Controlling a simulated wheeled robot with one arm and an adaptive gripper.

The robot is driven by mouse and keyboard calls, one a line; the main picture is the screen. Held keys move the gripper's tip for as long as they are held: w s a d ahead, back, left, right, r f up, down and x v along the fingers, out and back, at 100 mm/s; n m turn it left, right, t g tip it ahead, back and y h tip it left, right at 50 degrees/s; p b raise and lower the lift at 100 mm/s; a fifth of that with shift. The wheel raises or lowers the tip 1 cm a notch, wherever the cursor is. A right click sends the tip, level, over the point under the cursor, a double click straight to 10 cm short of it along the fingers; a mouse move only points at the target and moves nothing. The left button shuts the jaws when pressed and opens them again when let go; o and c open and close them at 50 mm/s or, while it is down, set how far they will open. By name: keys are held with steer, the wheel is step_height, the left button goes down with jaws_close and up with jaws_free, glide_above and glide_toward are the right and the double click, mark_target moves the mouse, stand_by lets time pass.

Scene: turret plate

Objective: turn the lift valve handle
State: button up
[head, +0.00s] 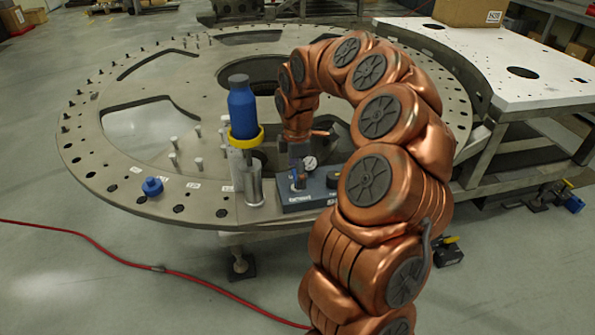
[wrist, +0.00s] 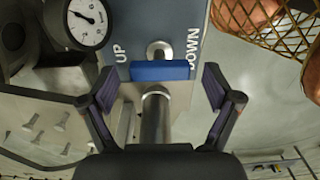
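The lift valve handle (wrist: 160,71) is a blue bar on a metal stem, between the words UP and DOWN on a grey-blue panel (wrist: 178,20). In the wrist view my gripper (wrist: 160,88) is open, one dark finger left of the handle and one right, with gaps on both sides. The handle lies crosswise. In the head view the grey-blue valve box (head: 308,200) sits on the turret plate's near edge. My gripper (head: 298,155) points down over it, partly hidden by my arm.
A pressure gauge (wrist: 87,20) is beside the handle. A blue cylinder (head: 242,108) in a yellow ring (head: 246,138) stands left of the box. The round turret plate (head: 110,165) carries pins and a blue cap (head: 152,186). A red hose (head: 130,262) crosses the floor.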

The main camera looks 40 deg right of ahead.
steer(key=c, duration=1.1)
steer(key=shift+o, duration=0.2)
